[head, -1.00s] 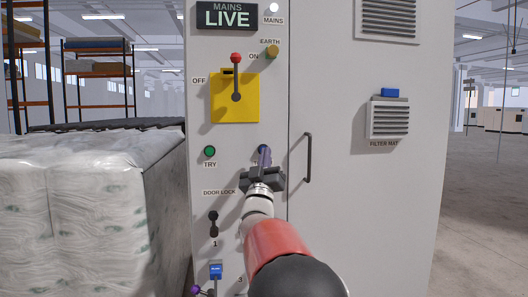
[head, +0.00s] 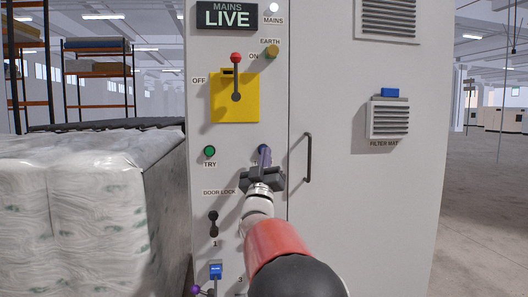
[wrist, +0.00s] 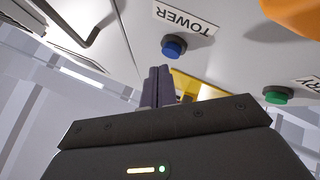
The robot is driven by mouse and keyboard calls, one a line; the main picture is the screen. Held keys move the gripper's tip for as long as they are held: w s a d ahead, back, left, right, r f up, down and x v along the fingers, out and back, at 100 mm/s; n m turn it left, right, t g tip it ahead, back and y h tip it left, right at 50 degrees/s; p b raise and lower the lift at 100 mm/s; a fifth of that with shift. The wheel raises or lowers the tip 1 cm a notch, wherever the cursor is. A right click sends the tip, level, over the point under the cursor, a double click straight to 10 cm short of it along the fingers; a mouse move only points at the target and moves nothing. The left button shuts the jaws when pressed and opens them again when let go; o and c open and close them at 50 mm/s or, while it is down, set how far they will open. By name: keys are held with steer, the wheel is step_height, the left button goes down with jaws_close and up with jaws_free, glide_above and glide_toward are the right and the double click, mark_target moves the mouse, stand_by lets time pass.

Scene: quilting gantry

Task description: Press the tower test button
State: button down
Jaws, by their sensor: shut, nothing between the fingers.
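The tower test button is a round blue button (wrist: 173,46) on the grey cabinet face, beside a TOWER label (wrist: 187,18) in the wrist view. My gripper (wrist: 158,85) shows there with its two dark purple fingers together and empty. Its fingertips are below the button in that picture, with a visible gap between them. In the head view my gripper (head: 264,156) is in front of the cabinet, right of the green TRY button (head: 209,151). It hides most of the blue button and its label there.
The green TRY button also shows in the wrist view (wrist: 277,95). A yellow switch plate (head: 222,108) with a red-knobbed lever is above my gripper, and a dark door handle (head: 308,158) is to its right. Wrapped rolls (head: 70,215) stand at left. Open floor (head: 485,210) lies at right.

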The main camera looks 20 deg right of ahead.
steer(key=shift+w, duration=0.15)
stand_by(0.4)
steer(key=shift+w+d, duration=0.15)
steer(key=shift+w, duration=0.1)
steer(key=shift+w+d, duration=0.1)
steer(key=shift+w, duration=0.35)
stand_by(0.7)
steer(key=shift+s+b, duration=0.1)
steer(key=shift+b, duration=0.25)
steer(key=shift+s+a+b, duration=0.25)
steer(key=shift+s+b, duration=0.5)
steer(key=shift+b, duration=0.1)
steer(key=shift+s+a+b, duration=0.25)
steer(key=shift+s+b, duration=0.45)
steer(key=shift+s, duration=0.1)
steer(key=shift+s+a+b, duration=0.2)
steer(key=shift+s+b, duration=0.55)
steer(key=shift+s, duration=0.1)
steer(key=shift+s+a+b, duration=0.25)
steer(key=shift+s+b, duration=0.45)
steer(key=shift+s, duration=0.1)
